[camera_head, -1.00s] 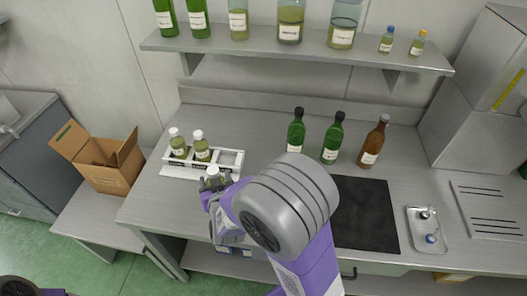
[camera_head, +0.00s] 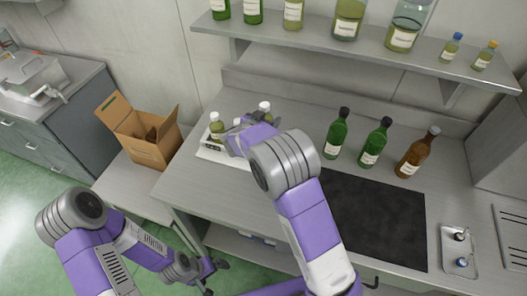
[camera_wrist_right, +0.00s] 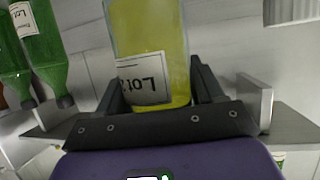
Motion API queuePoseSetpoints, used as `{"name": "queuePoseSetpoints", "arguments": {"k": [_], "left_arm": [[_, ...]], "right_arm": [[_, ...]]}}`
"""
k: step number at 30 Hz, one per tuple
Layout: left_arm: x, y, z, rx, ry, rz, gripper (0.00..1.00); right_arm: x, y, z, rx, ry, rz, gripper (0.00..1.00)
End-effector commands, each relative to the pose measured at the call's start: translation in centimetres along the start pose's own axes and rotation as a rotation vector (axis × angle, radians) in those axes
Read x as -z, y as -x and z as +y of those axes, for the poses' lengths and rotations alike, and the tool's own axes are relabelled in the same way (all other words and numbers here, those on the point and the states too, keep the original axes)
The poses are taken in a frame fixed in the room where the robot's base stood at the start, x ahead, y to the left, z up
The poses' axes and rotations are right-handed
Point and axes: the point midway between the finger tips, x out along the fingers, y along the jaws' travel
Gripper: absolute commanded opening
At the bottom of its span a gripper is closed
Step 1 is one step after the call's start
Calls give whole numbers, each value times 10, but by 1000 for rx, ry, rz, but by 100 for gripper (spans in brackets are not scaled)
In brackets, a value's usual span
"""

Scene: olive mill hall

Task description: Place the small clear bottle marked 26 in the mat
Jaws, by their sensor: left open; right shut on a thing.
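My right gripper (camera_wrist_right: 155,88) is shut on a clear bottle (camera_wrist_right: 150,35) of yellow-green oil. Its label reads "Lot" upside down; I cannot read a 26. In the head view my right gripper (camera_head: 242,130) is over the white rack (camera_head: 210,154), hiding much of it. A white-capped bottle (camera_head: 216,130) stands at the rack's left end. Another white cap (camera_head: 265,106) shows just behind the gripper; I cannot tell whether it belongs to the held bottle. The dark mat (camera_head: 375,220) lies bare on the bench, right of my right arm. My left gripper (camera_head: 217,278) is open and empty, low before the bench.
Two green bottles (camera_head: 336,135) and a brown bottle (camera_head: 417,153) stand behind the mat. A small metal tray (camera_head: 459,250) is to its right. A shelf (camera_head: 350,55) with several bottles overhangs the back. An open cardboard box (camera_head: 150,150) stands at left.

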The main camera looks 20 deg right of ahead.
Motion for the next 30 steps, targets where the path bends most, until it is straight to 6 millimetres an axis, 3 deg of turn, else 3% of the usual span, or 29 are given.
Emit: {"name": "queuePoseSetpoints", "arguments": {"k": [5, 14, 20, 27, 30], "left_arm": [[0, 1, 0, 0, 0, 0, 96], [0, -10, -4, 0, 0, 0, 96], [0, -12, -4, 0, 0, 0, 96], [1, -17, -6, 0, 0, 0, 96], [1, -17, -6, 0, 0, 0, 96]], "right_arm": [[-8, -11, -8, -31, -12, 3, 21], [-55, -32, -8, -32, -12, 4, 21], [-68, -37, -8, -32, -14, 4, 21], [-96, -49, -8, -32, -12, 5, 21], [-96, -49, -8, -32, -16, 5, 21]]}}
